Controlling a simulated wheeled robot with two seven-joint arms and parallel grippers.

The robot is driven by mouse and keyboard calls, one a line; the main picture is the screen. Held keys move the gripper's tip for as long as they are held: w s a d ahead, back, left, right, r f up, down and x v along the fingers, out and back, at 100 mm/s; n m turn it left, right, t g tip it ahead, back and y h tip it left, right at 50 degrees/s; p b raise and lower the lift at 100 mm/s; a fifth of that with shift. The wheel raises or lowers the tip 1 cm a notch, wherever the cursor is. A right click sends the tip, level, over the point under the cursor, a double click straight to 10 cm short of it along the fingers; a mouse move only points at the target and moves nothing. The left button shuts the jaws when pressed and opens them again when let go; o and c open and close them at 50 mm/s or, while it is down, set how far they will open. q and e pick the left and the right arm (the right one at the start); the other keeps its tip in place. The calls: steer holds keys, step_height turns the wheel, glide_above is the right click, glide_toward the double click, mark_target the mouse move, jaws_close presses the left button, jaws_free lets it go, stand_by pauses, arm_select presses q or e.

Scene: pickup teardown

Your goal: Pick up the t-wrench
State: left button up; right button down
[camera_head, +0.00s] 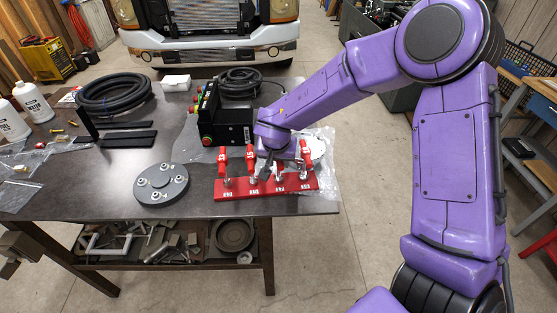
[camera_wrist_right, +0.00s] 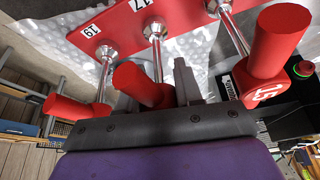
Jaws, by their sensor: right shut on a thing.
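A red rack (camera_head: 265,193) at the table's front edge holds several t-wrenches upright, with red handles and metal shafts. My right gripper (camera_head: 271,162) is over the middle-right of the rack and hides part of a wrench there. In the right wrist view, the t-wrench by the 17 label (camera_wrist_right: 140,84) has its red handle at my right gripper (camera_wrist_right: 158,85), which is shut on it; one grey finger shows beside the handle. The wrench marked 15 (camera_wrist_right: 268,55) and the one by the 19 label (camera_wrist_right: 75,108) stand on either side. My left gripper is not in view.
A black box (camera_head: 229,121) with coloured buttons and a coiled cable stands just behind the rack. A grey round flange (camera_head: 161,185) lies left of the rack. Clear plastic wrap (camera_head: 324,160) lies around the rack's right end. Black hose coils (camera_head: 113,94) lie farther back.

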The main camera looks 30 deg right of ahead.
steer(key=shift+w+r, duration=0.1)
steer(key=shift+r, duration=0.2)
step_height(320, 180, up, 3)
steer(key=shift+a+f+b, duration=0.15)
steer(key=shift+b, duration=0.2)
steer(key=s+a+r+b, duration=0.2)
steer(key=s+a+r, duration=0.4)
steer(key=a+r, duration=0.3)
steer(key=a, duration=0.3)
steer(key=shift+a+r+b, duration=0.25)
steer(key=shift+r+b, duration=0.05)
